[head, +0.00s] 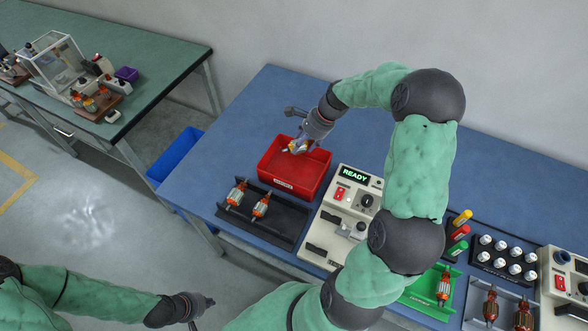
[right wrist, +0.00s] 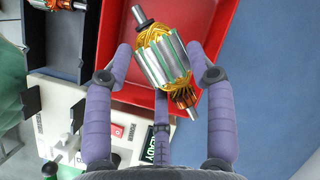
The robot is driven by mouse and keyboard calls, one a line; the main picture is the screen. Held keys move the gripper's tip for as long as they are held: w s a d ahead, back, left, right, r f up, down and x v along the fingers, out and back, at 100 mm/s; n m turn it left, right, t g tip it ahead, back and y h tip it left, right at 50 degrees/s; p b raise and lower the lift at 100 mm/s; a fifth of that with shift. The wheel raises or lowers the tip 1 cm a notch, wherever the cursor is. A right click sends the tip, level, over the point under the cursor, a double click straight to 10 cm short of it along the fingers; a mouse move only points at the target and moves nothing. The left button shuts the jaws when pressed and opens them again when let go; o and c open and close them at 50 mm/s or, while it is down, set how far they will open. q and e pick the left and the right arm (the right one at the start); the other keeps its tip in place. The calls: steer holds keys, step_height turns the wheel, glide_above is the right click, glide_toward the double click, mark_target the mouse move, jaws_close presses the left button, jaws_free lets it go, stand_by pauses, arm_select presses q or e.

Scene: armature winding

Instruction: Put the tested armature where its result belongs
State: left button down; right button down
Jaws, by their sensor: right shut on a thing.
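My right gripper (head: 298,146) is shut on an armature (right wrist: 163,60) with a silver core, gold windings and a copper commutator. In the right wrist view the armature sits tilted between the purple-grey fingers, over the red bin (right wrist: 143,97). In the head view it hangs over the far part of the red bin (head: 290,185), where the gripper partly hides it. The tester (head: 342,225) shows READY on its display. A green tray (head: 419,297) right of the tester holds an armature (head: 443,285). My left gripper (head: 203,311) is at the bottom, away from the bench; its jaws are unclear.
A black rack (head: 283,230) in front of the red bin holds two armatures. My right arm crosses above the tester. Coloured pegs, a block of white-capped pieces (head: 505,255) and a grey tray with armatures stand at right. The blue bench left of the bin is clear.

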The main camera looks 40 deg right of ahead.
steer(key=shift+f+b, duration=2.6)
steer(key=shift+f, duration=0.2)
steer(key=shift+c, duration=1.7)
jaws_free()
steer(key=shift+s, duration=0.1)
steer(key=v, duration=1.2)
